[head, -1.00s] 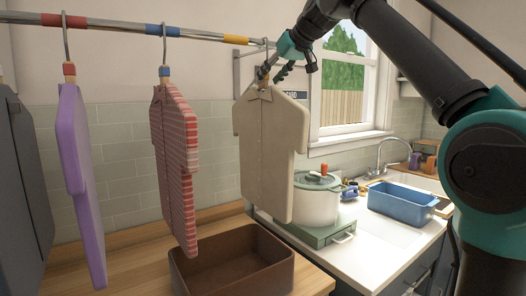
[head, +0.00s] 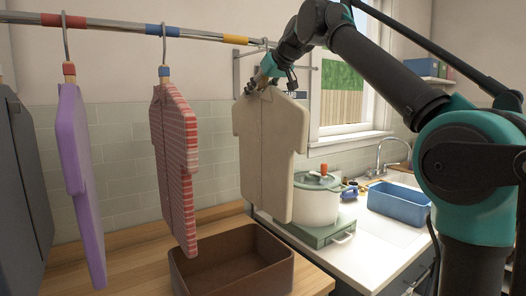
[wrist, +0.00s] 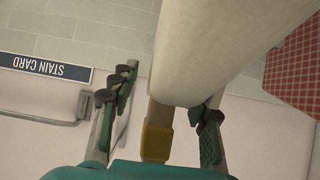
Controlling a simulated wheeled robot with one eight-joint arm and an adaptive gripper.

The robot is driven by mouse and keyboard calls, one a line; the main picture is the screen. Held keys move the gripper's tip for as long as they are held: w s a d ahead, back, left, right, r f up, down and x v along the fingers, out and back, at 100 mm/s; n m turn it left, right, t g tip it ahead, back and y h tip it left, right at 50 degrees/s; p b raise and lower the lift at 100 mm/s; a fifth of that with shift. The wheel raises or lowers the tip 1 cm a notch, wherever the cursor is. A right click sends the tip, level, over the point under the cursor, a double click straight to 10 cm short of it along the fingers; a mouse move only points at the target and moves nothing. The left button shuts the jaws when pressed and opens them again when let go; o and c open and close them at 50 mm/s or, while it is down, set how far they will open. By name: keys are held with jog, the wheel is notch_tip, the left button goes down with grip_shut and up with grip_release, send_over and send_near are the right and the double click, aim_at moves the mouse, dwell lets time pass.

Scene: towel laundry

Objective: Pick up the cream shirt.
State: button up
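The cream shirt (head: 265,155) hangs from the rail by a hook with a short neck above its collar. My gripper (head: 270,82) is at the top of the shirt, around the hanger neck. In the wrist view the cream shirt (wrist: 212,45) fills the top middle, and the wood-and-yellow hanger neck (wrist: 157,138) lies between the fingers of my gripper (wrist: 168,95). The fingers are spread, with a clear gap between the left finger and the neck. The right finger is close to the shirt; I cannot tell if it touches.
A red striped shirt (head: 174,160) and a purple shirt (head: 80,170) hang to the left on the rail (head: 110,24). A brown bin (head: 235,283) stands below. A pot (head: 315,203) and a blue tub (head: 397,203) are on the right counter. A stain card sign (wrist: 45,68) is on the wall.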

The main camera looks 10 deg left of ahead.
grip_shut()
dwell(0.5)
